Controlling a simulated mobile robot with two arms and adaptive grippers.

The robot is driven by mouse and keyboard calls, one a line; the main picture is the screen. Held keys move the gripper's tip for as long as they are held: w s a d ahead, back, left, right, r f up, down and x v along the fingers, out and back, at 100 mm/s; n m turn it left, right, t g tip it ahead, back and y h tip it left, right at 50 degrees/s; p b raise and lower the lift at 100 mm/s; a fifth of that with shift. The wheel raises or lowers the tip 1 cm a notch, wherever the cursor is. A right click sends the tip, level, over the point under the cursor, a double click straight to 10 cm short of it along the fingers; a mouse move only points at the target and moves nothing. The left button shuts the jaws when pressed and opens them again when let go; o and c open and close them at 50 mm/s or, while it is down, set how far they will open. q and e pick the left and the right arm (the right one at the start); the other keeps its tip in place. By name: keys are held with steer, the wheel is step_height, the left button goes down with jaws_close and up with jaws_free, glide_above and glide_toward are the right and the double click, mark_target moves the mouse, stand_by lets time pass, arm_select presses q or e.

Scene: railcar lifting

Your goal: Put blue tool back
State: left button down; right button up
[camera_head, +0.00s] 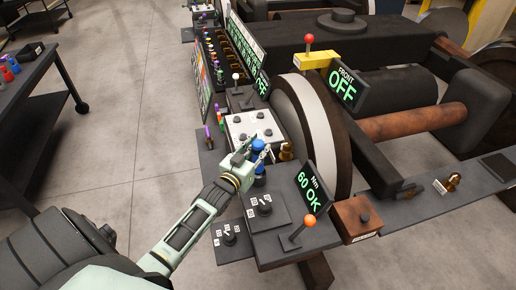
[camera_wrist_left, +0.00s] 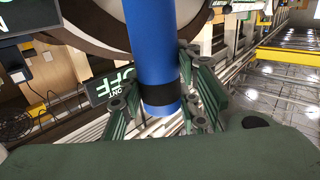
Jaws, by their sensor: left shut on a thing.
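The blue tool (camera_head: 258,146) shows as a rounded blue top between the fingers of my left gripper (camera_head: 256,154), above the dark bench. In the left wrist view the tool (camera_wrist_left: 152,45) is a blue cylinder with a black band near its lower end in the picture. The fingers of my left gripper (camera_wrist_left: 165,98) are closed around it there. A further blue part shows just below the gripper in the head view; I cannot tell whether the tool touches the bench. My right gripper is not in view.
A light panel with dark knobs (camera_head: 238,128) lies just behind the gripper. Control boxes with levers and a "60 OK" display (camera_head: 308,188) stand in front and right. A large wheel (camera_head: 318,125) stands to the right. Open floor (camera_head: 130,110) lies left.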

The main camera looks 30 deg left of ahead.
arm_select(q)
steer(key=c, duration=1.3)
jaws_free()
steer(key=shift+f, duration=0.1)
steer(key=s+d, duration=0.1)
steer(key=s, duration=1.1)
steer(key=shift+r+b, duration=0.4)
steer(key=shift+r, duration=0.05)
